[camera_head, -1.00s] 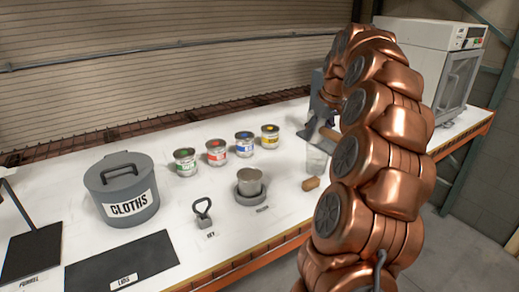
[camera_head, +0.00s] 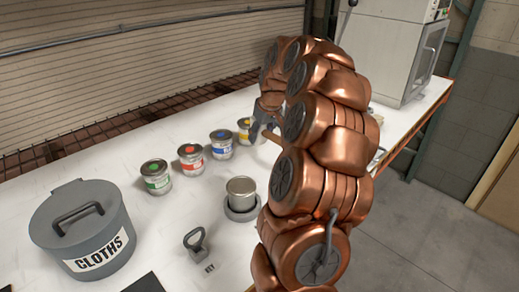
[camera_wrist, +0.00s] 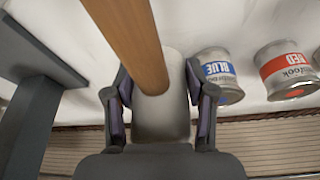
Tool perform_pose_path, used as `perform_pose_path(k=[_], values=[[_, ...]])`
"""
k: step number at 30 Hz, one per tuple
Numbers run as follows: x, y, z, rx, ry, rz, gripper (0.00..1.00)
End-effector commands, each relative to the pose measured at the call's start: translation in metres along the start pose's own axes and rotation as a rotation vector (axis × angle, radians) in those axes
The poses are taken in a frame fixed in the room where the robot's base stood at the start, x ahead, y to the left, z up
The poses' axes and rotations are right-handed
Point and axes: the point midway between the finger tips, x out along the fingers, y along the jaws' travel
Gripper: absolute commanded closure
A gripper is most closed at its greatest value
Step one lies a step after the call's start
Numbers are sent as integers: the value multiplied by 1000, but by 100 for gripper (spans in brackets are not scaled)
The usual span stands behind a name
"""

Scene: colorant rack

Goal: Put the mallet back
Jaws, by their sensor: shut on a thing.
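In the head view my gripper (camera_head: 260,121) is beside the yellow-labelled tin (camera_head: 244,128), above the table, with a short piece of handle (camera_head: 271,135) showing.
Green (camera_head: 156,178), red (camera_head: 192,160) and blue (camera_head: 221,145) tins stand in a row. A dark grey T-shaped part (camera_wrist: 40,70) is close at left in the wrist view. A cloths bin (camera_head: 82,230), a metal cup (camera_head: 241,190) and a key (camera_head: 195,243) are nearer.

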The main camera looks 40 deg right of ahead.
Motion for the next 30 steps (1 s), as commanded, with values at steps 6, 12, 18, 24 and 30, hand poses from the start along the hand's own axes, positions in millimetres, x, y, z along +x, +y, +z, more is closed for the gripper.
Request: perform_pose_path(k=[6, 12, 18, 24, 30], values=[[20, 1, 8, 1, 0, 1, 100], [36, 0, 15, 1, -4, -2, 100], [59, 1, 22, 2, -2, -1, 100], [60, 1, 22, 1, 0, 1, 100], [64, 1, 23, 1, 0, 1, 44]])
